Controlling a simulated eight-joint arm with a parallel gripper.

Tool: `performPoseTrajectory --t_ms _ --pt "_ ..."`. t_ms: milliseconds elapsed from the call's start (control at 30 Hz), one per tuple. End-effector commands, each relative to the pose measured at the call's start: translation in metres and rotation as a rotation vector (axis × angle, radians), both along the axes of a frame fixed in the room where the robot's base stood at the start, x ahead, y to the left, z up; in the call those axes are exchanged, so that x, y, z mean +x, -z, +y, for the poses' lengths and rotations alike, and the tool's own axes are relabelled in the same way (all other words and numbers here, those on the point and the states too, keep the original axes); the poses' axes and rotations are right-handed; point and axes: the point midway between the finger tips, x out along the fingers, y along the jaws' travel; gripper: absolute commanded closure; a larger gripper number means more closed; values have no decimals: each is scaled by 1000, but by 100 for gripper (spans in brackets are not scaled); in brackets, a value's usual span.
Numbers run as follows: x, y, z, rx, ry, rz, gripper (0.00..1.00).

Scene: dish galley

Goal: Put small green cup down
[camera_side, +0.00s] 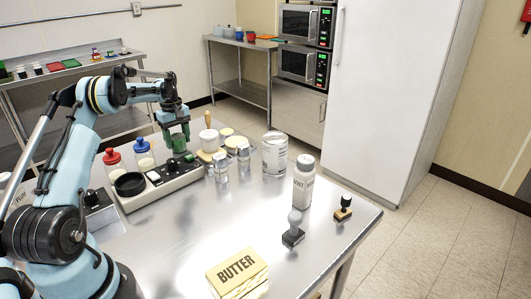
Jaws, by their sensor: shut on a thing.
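My gripper (176,128) points down over the back part of the steel table (200,240). It is shut on the small green cup (179,143). The cup is upright, just above or at the back end of the long appliance (165,184). I cannot tell whether the cup touches anything below it. The fingers cover part of its upper side.
Left of the cup stand a jar with a blue lid (144,154) and one with a red lid (113,163). The table's middle is clear behind the butter box (238,274).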

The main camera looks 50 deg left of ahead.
Motion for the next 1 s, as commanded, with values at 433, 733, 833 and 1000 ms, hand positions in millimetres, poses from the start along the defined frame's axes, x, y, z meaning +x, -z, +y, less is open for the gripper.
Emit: performPoseTrajectory --t_ms 433,733,833,1000 --pt "0 3 0 0 0 0 16" --pt "0 1 0 0 0 0 15" --pt "0 -5 0 0 0 0 15" --pt "0 -31 0 0 0 0 15"
